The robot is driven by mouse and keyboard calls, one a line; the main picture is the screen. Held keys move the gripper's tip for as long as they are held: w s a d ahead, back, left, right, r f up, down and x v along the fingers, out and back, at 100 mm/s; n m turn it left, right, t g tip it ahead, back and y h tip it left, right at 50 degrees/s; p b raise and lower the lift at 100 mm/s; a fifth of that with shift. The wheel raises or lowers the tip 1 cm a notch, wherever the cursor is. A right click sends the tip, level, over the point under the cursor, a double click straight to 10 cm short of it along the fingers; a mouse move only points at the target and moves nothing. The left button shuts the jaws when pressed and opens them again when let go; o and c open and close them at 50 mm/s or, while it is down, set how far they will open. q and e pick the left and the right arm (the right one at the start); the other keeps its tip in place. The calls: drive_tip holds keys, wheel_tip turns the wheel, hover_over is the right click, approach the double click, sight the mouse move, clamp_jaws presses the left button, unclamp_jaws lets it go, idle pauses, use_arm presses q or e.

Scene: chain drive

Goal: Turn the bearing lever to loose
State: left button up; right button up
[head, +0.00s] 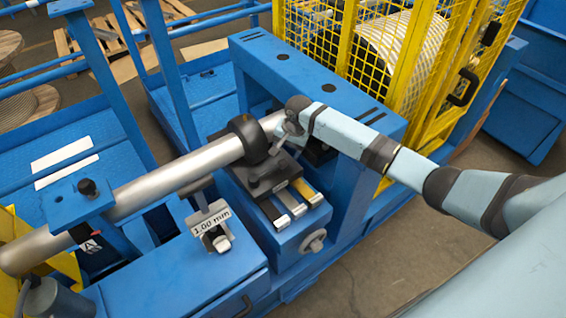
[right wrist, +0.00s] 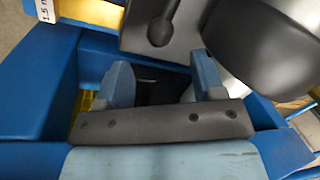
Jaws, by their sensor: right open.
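The black bearing block (head: 249,138) sits around the silver shaft in the head view. A small dark lever (head: 262,184) lies low at its front, on the black base. In the right wrist view, a black lever with a rounded end (right wrist: 160,28) hangs down at the top, just beyond the fingers. My right gripper (head: 286,128) is at the shaft's right end, behind and right of the bearing block. In the right wrist view its two blue-grey fingers (right wrist: 164,84) are apart with nothing between them. The lever looks clear of both fingers. My left gripper is not in view.
The silver shaft (head: 180,170) runs from lower left to the bearing. Metal and yellow strips (head: 305,191) lie before the bearing, near a "1.00 mm" tag (head: 211,221). A blue frame (head: 300,75) and yellow mesh guard (head: 350,45) stand behind. Floor is clear at lower right.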

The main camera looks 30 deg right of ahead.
sight(283, 160)
drive_tip(key=f, duration=0.4)
drive_tip(key=w+a+f, duration=0.1)
drive_tip(key=f, duration=0.2)
drive_tip(key=shift+b, duration=0.3)
